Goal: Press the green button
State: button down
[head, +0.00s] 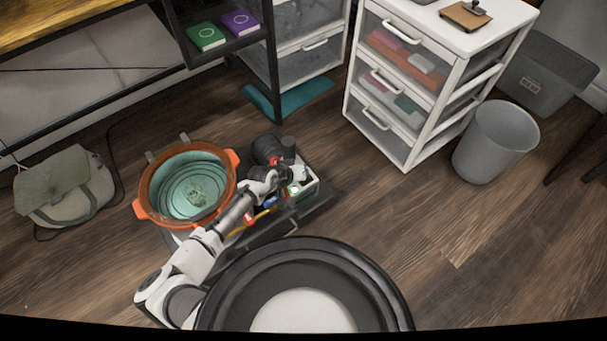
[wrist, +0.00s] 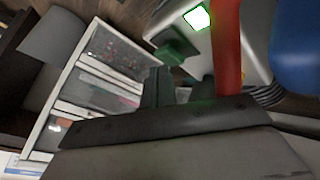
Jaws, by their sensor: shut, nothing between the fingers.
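The green button shows in the head view as a small lit green square (head: 294,189) on a pale box at the right end of the low board. In the wrist view the green button (wrist: 197,17) is a bright white square with a green rim, near the top edge. My gripper (wrist: 158,72) is shut and empty, with its dark fingers below and left of the button in that picture, apart from it. In the head view my arm reaches over the board, and the fingertips are hard to make out there.
A red bar (wrist: 227,45) stands right beside the button in the wrist view, with a blue part (wrist: 297,45) farther right. An orange pot (head: 145,190) stands left of my arm. A white drawer unit (head: 409,145) and grey bin (head: 495,145) stand behind right. Floor at right is clear.

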jog(key=shift+r+p, duration=2.65)
jog(key=shift+r, duration=0.4)
jog(key=shift+w, duration=0.1)
